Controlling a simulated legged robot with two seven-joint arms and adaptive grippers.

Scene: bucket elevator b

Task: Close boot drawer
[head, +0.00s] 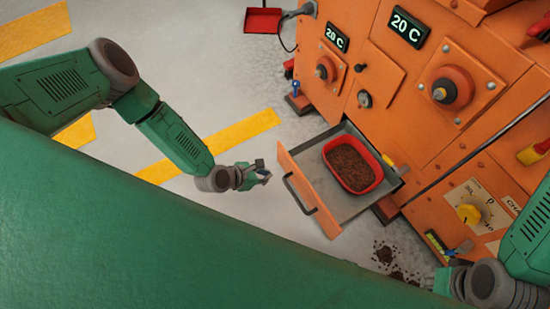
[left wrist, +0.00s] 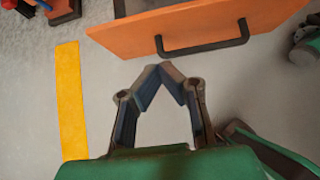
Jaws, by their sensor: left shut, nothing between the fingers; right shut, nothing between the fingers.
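The boot drawer (head: 311,192) is pulled out of the orange machine, with an orange front and a black bar handle (head: 299,194). A red tray (head: 329,147) of brown granules sits inside it. My left gripper (head: 266,175) is shut and empty, just left of the drawer front and apart from it. In the left wrist view the fingertips (left wrist: 160,68) meet below the drawer front (left wrist: 200,28) and its handle (left wrist: 203,48), with floor between. My right gripper (head: 459,250) is shut near the machine's lower right panel, by a small level gauge.
The orange machine (head: 425,130) fills the right side, with knobs and displays. Brown granules (head: 385,255) are spilled on the floor below the drawer. A red dustpan (head: 262,19) lies at the top. The floor left of the drawer is clear, with yellow stripes (head: 215,144).

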